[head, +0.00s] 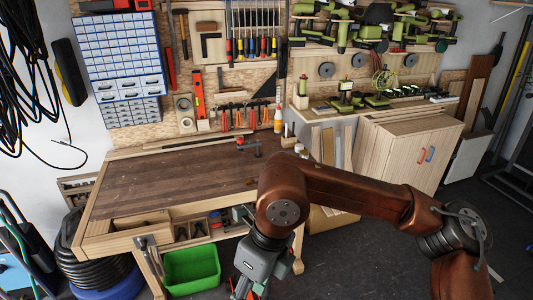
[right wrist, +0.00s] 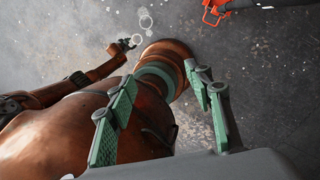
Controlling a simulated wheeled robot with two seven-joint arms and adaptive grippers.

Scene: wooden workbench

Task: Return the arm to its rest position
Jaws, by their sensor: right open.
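My right arm comes in from the right in the head view, bent at a copper elbow. Its gripper (head: 248,288) points down at the bottom edge, in front of the workbench (head: 180,178) and to the right of the green bin. In the right wrist view the two green-padded fingers of my right gripper (right wrist: 165,122) stand apart with nothing between them. Behind them are copper parts of my own body and the grey floor. My left gripper does not show in the head view.
A green bin (head: 191,268) stands on the floor below the bench front. A small clamp-like tool (head: 248,146) is on the bench top, which is otherwise mostly bare. A wooden cabinet (head: 408,150) stands at right. An orange-red object (right wrist: 214,12) lies at the wrist view's top.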

